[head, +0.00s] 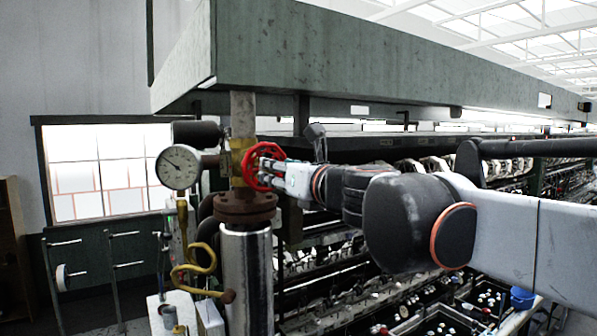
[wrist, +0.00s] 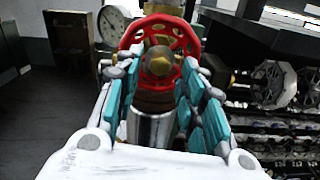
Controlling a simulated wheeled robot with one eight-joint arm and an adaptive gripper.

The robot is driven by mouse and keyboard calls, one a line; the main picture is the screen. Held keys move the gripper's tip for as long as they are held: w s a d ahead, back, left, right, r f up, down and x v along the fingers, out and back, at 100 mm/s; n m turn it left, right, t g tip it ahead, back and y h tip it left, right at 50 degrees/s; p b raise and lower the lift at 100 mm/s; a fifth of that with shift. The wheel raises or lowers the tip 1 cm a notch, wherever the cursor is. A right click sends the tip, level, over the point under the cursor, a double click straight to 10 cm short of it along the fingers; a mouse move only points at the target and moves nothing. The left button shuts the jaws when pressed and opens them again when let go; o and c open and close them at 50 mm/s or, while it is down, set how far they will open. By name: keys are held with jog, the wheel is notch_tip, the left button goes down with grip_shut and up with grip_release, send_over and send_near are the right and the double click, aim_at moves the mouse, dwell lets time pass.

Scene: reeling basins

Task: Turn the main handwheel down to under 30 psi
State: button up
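The red handwheel (head: 263,151) is mounted on the brass valve (head: 239,160) of the vertical pipe. In the wrist view the handwheel (wrist: 160,27) faces me, with a brass hub at its centre. My gripper (head: 283,172) is at the wheel's face, reaching in from the right. In the wrist view my gripper (wrist: 160,72) has its teal-padded fingers spread apart, one each side of the hub and lower wheel. I cannot tell whether they touch the rim. The round white pressure gauge (head: 180,167) is left of the valve; its dark needle shows, but its numbers are too small to read.
A large green overhead box (head: 330,50) runs above the valve. A yellow curled pipe (head: 195,265) and a shiny metal cylinder (head: 248,275) stand below it. Reeling machinery (head: 400,290) fills the right side. Open floor shows at the left in the wrist view.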

jog(key=shift+n, duration=0.6)
jog(key=x, duration=0.3)
grip_shut()
jog(key=m, duration=1)
